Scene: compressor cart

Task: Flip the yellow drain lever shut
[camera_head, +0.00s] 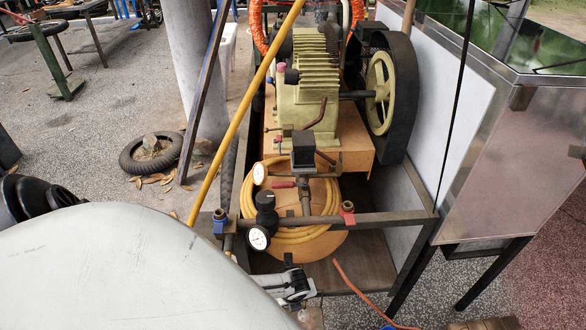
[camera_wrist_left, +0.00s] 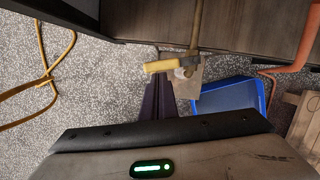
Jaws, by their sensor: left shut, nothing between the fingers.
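The yellow drain lever (camera_wrist_left: 160,66) shows in the left wrist view, lying roughly crosswise on a small valve at the end of a brass-coloured pipe (camera_wrist_left: 196,30). My left gripper (camera_wrist_left: 164,80) is shut and empty, its dark fingers pointing at the lever from just below it in the picture. I cannot tell whether the fingertips touch the lever. In the head view my left gripper (camera_head: 289,260) is at the front of the compressor cart (camera_head: 375,272), below a pressure gauge (camera_head: 258,238). The lever cannot be made out there. My right gripper is not in view.
A blue tray (camera_wrist_left: 262,97) lies on the floor right of the valve. An orange hose (camera_wrist_left: 300,60) runs beside it. The cart's lower edge (camera_wrist_left: 130,42) is close to the lever. A yellow hose (camera_wrist_left: 42,60) hangs at the left. Open speckled floor lies around.

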